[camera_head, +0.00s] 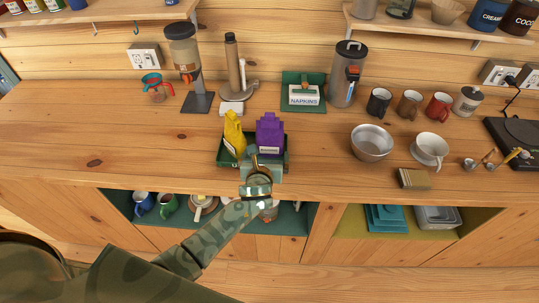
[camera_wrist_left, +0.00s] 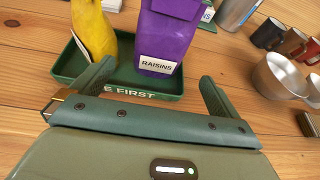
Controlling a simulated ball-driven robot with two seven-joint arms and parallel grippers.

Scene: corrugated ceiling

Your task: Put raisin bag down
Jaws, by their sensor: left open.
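The purple raisin bag (camera_head: 269,135) stands upright in a dark green tray (camera_head: 284,159) on the wooden counter. In the left wrist view the bag (camera_wrist_left: 167,32) shows a "RAISINS" label, and the tray (camera_wrist_left: 75,69) has partly hidden lettering ending in "E FIRST". My left gripper (camera_head: 263,164) is at the tray's front side. In the left wrist view the gripper (camera_wrist_left: 157,75) has its fingers spread apart, with nothing held between them; the bag stands ahead of the gap. My right gripper is not in view.
A yellow bag (camera_head: 233,133) stands in the tray left of the raisins. A metal bowl (camera_head: 371,143), a white cup (camera_head: 430,149) and a small brush (camera_head: 413,179) are to the right. A napkin box (camera_head: 303,95) sits behind. The counter left of the tray is clear.

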